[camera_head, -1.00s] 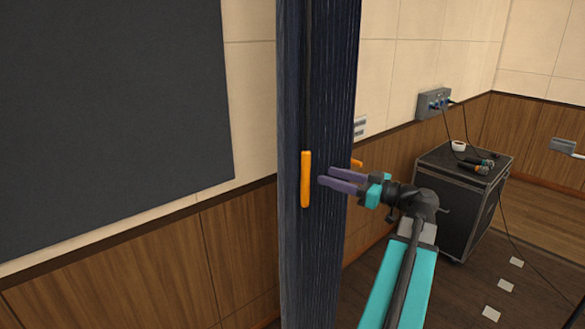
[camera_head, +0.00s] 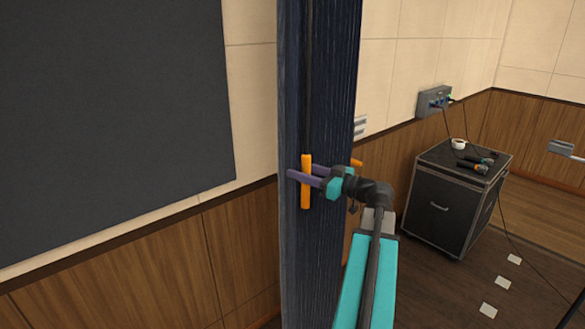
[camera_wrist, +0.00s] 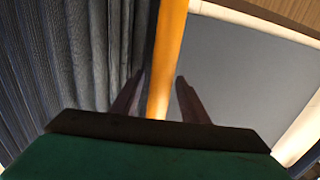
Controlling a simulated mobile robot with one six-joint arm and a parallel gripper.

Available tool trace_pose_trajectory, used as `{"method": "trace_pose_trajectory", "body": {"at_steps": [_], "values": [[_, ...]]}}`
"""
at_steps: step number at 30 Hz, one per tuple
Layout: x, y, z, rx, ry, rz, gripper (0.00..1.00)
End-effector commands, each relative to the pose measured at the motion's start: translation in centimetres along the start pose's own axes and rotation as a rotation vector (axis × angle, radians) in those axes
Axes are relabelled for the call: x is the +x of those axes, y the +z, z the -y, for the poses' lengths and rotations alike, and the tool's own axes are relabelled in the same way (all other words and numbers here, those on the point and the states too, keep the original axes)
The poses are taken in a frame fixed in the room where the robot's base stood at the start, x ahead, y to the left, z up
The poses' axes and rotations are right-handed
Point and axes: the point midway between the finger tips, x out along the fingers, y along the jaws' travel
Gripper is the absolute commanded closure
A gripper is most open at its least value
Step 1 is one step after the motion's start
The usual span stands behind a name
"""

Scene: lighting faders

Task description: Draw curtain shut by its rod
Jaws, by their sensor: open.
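The dark blue curtain (camera_head: 330,90) hangs gathered in a narrow bundle in the head view; its folds fill the left of the wrist view (camera_wrist: 65,60). Its rod hangs in front of it and ends in an orange handle (camera_head: 306,193). In the wrist view the orange handle (camera_wrist: 167,60) runs between my two fingers. My gripper (camera_head: 305,174) is open around the handle, one finger passing in front of it and the other behind. The fingers show on both sides of the handle in the wrist view (camera_wrist: 160,98), and it is not gripped.
A dark panel (camera_head: 110,110) covers the wall on the left. A black case (camera_head: 440,205) with a cup and microphones on top stands at the right, below a wall box (camera_head: 434,101). An orange piece (camera_head: 356,163) shows behind the curtain's right edge.

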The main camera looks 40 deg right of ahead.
Motion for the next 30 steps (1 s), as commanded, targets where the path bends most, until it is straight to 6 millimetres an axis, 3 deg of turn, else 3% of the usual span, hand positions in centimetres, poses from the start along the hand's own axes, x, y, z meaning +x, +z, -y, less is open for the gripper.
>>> {"method": "trace_pose_trajectory", "body": {"at_steps": [7,19,26,30], "values": [[2.2,-0.1,-0.1,0.0,0.0,0.0,0.59],[2.6,0.0,-0.1,0.0,0.001,0.0,0.59],[2.6,0.0,-0.1,0.0,0.002,0.0,0.96],[2.6,0.0,-0.1,0.0,0.002,0.0,1.0]]}}
